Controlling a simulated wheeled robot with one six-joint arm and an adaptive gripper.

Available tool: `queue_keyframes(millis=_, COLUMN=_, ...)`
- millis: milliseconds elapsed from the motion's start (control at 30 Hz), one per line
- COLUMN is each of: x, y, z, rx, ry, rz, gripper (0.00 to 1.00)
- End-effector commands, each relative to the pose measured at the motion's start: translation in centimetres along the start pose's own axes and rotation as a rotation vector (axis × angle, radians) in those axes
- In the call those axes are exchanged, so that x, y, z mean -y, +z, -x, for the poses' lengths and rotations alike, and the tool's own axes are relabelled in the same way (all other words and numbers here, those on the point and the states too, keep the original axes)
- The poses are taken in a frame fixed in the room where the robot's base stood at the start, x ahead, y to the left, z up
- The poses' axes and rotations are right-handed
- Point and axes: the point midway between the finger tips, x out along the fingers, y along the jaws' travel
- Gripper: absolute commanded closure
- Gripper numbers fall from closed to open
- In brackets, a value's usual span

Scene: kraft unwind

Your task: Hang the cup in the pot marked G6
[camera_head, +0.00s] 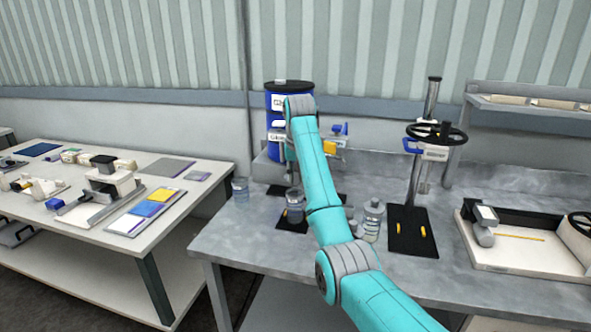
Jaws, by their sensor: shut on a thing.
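My teal arm reaches up over the grey bench, and its wrist bends down at the far end. My gripper (292,184) is small and partly hidden, just above a clear pot (294,207) on a dark mat. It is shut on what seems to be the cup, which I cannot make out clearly. I cannot tell whether the cup is inside the pot or above it. Another clear pot (240,190) stands at the bench's left edge. No G6 mark can be read with certainty at this size.
A blue drum (273,103) with a black lid stands behind the wrist. A clear bottle (372,220) stands right of the arm, beside a handwheel stand (418,180). A pale tray (490,255) lies farther right. A cluttered white table (60,235) stands left, across a gap.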

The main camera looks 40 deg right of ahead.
Motion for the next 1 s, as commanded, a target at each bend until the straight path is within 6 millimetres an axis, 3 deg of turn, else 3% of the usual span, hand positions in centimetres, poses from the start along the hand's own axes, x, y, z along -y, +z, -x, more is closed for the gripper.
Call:
queue_keyframes(millis=600, x=0.3, y=1.3, z=-3.8, rx=0.0, ry=-0.001, rz=0.003, gripper=1.0)
queue_keyframes(millis=1000, x=0.4, y=1.4, z=-4.5, rx=-0.001, ry=-0.001, rz=0.004, gripper=1.0)
